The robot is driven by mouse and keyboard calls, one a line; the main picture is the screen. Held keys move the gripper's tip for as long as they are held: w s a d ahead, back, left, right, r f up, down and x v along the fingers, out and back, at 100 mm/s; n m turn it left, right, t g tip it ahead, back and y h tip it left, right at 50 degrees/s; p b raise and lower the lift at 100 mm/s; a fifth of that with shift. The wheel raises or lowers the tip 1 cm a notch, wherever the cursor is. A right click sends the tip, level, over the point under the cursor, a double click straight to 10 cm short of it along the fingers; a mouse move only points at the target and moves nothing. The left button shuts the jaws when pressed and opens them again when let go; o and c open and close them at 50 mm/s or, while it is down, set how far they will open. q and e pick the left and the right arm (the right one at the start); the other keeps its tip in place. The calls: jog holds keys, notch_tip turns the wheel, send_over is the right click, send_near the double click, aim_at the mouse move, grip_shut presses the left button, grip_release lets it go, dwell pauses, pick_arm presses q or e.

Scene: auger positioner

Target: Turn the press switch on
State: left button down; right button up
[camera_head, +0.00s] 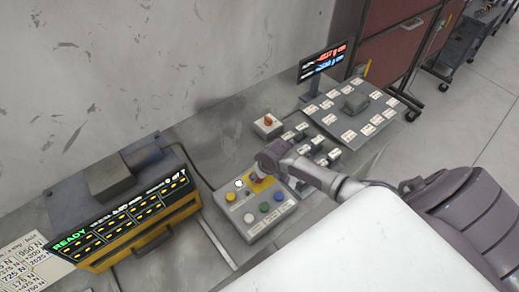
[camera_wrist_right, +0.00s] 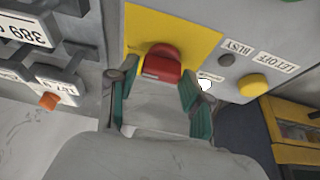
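A grey control box (camera_head: 262,228) stands on the bench with yellow, blue, green and white buttons on top. Its yellow plate (camera_wrist_right: 205,42) carries a red knob (camera_wrist_right: 162,62), seen in the right wrist view. My right gripper (camera_head: 258,177) is over this plate. In the wrist view its two teal-padded fingers (camera_wrist_right: 163,84) are spread on either side of the red knob; I cannot tell whether they touch it. In the head view the gripper hides the knob. I cannot tell which control is the press switch. My left gripper is not in view.
A yellow-and-black machine (camera_head: 150,235) with a READY display stands to the left. A small box with a red-orange button (camera_head: 268,121) sits behind my gripper. Labelled blocks, a plate with labels (camera_head: 345,128) and a small screen (camera_head: 322,62) are to the right.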

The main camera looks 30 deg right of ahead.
jog(key=shift+o, duration=0.9)
jog(key=shift+s, duration=0.1)
jog(key=v, duration=1.2)
jog(key=shift+a, duration=0.1)
